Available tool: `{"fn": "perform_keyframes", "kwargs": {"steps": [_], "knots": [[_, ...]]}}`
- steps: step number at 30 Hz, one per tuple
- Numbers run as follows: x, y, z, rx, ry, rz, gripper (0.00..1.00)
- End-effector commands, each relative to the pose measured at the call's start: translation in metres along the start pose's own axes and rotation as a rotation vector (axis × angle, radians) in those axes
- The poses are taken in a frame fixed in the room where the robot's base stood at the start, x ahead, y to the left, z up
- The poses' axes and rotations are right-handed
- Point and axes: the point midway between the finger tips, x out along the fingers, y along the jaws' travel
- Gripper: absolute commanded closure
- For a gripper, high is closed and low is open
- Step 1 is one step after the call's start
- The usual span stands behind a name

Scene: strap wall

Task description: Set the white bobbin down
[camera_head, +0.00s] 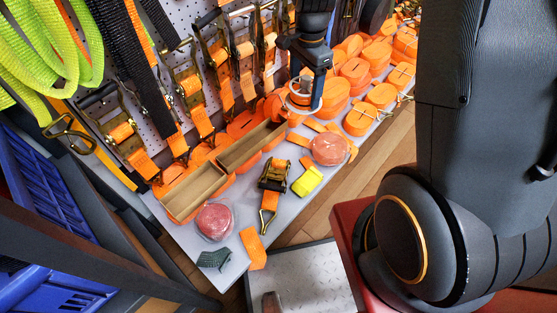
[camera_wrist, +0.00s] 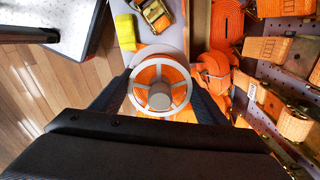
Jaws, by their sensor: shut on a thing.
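The white bobbin (camera_wrist: 143,77) has a spoked flange with a grey hub and orange winding. It fills the middle of the wrist view, flange facing the camera. My gripper (camera_wrist: 160,95) has one dark finger on each side of it and is shut on it. In the head view my gripper (camera_head: 303,92) points down over the far part of the grey shelf. The bobbin (camera_head: 298,104) shows there as a pale ring between the fingers, partly hidden by them. I cannot tell whether its underside touches anything.
A brown two-compartment tray (camera_head: 221,167), seemingly empty, lies left of my gripper. Orange strap rolls (camera_head: 356,72) crowd the right. Nearer are a red roll (camera_head: 330,148), a yellow block (camera_head: 308,181), a ratchet buckle (camera_head: 273,176) and another red roll (camera_head: 215,221). Small bare patches of shelf (camera_head: 178,238) show.

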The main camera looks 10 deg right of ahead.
Motion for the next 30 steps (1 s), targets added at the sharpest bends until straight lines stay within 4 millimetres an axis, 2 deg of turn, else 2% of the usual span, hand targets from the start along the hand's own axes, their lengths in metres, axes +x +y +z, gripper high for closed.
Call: {"fn": "perform_keyframes", "kwargs": {"steps": [1, 6, 12, 15, 20, 23, 30], "knots": [[0.018, -0.005, -0.002, 0.049, 0.000, -0.001, 0.61], [0.049, -0.015, -0.006, 0.229, 0.001, -0.002, 0.61], [0.077, -0.023, -0.009, 0.404, 0.000, -0.001, 0.61], [0.085, -0.025, -0.009, 0.461, 0.000, -0.001, 0.61], [0.092, -0.027, -0.010, 0.504, 0.000, 0.000, 0.61], [0.106, -0.027, -0.010, 0.511, 0.000, 0.001, 0.61], [0.165, -0.027, -0.010, 0.509, 0.000, 0.003, 0.61]]}}
